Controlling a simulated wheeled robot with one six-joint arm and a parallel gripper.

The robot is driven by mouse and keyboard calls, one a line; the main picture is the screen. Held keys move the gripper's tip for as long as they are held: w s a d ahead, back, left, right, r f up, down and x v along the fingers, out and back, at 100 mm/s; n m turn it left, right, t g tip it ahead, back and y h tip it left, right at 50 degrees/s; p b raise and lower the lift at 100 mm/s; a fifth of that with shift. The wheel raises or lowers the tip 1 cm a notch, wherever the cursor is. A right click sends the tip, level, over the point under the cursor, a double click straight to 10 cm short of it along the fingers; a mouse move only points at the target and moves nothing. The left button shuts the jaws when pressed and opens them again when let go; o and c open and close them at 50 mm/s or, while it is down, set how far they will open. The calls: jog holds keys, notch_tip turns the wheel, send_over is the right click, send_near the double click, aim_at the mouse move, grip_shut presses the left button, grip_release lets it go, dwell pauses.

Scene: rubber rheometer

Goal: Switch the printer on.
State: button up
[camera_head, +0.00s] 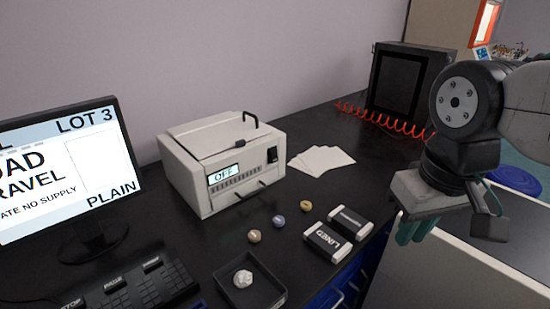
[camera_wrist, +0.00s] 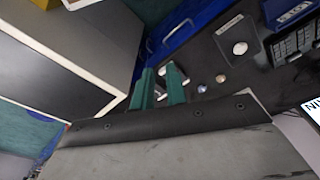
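The printer (camera_head: 185,175) is a white box on the black bench, with a dark handle on top. Its small front display (camera_head: 223,175) reads "OFF". A black rocker switch (camera_head: 272,155) is at the right of its front face. My gripper (camera_head: 412,230) is to the right of the printer, well apart from it, near the bench's front edge, pointing down. In the wrist view its two green fingers (camera_wrist: 160,86) stand apart with nothing between them. I cannot make out the printer in the wrist view.
A monitor (camera_head: 60,165) and keyboard (camera_head: 130,290) are at left. A black tray (camera_head: 268,290) holds a pale lump. Several small discs (camera_head: 278,221), two labelled packs (camera_head: 328,243) and white sheets (camera_head: 322,160) lie before and beside the printer. A red coiled hose (camera_head: 385,123) runs behind.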

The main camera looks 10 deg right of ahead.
aim_at(275, 161)
jog(key=w+d+f+n+t, duration=0.1)
jog(key=w, duration=0.4)
jog(key=w+d+f+n+t+h, duration=0.1)
jog(key=w+d+n, duration=0.1)
jog(key=w, duration=0.3)
jog(key=w+d+f+n+t, duration=0.1)
jog(key=w+n, duration=0.1)
jog(key=w, duration=0.4)
jog(key=shift+d+t+h, duration=0.15)
jog(key=shift+t+h, duration=0.15)
jog(key=shift+t, duration=0.1)
grip_shut()
jog(key=w+f+n+t+y, duration=0.1)
jog(key=w+f+n+t, duration=0.1)
jog(key=w+f+n, duration=0.3)
jog(key=w+a+n+t+y, duration=0.1)
jog(key=w+n+t, duration=0.15)
jog(key=w, duration=0.55)
jog(key=w+f+n+t+y, duration=0.1)
jog(key=w+f+n+t, duration=0.1)
jog(key=w+f+n, duration=0.3)
jog(key=w+a+f+n+t+y, duration=0.2)
jog(key=w+a+f+n+y, duration=0.1)
jog(key=a+f+n+y, duration=0.1)
jog(key=shift+w+a+n+y, duration=0.15)
jog(key=shift+a+n+y, duration=0.4)
jog(key=shift+n+y, duration=0.8)
jog(key=shift+r+t, duration=0.1)
jog(key=shift+t, duration=0.15)
jog(key=x, duration=1.4)
